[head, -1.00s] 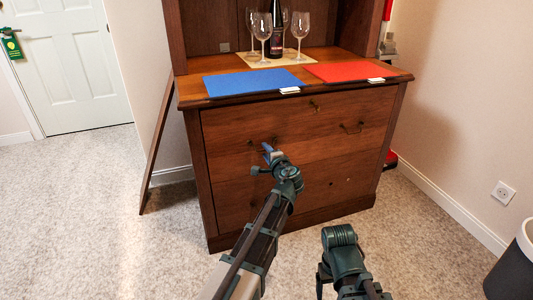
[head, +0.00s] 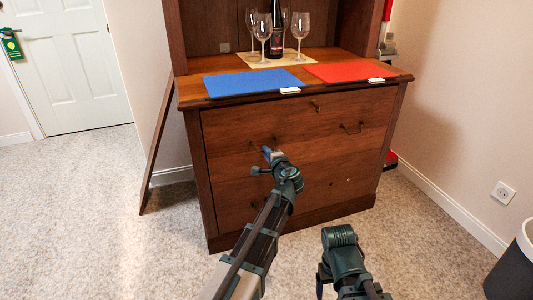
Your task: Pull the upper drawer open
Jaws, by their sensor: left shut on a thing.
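The upper drawer (head: 300,122) is the wide wooden front below the hutch's counter. It looks closed or nearly so; I cannot tell whether there is a small gap. A small brass keyhole or knob (head: 315,107) is at its upper middle, and a brass handle (head: 352,128) at its right. My left gripper (head: 268,154) is at the drawer's left handle (head: 253,146), shut on it; its jaws partly hide the handle. My right arm shows at the bottom centre, but its fingertips do not show.
A blue mat (head: 252,83) and a red mat (head: 350,71) lie on the counter. Several wine glasses and a dark bottle (head: 274,38) stand behind them. A board (head: 156,140) leans at the hutch's left side. A bin (head: 515,265) stands at lower right. The carpet in front is clear.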

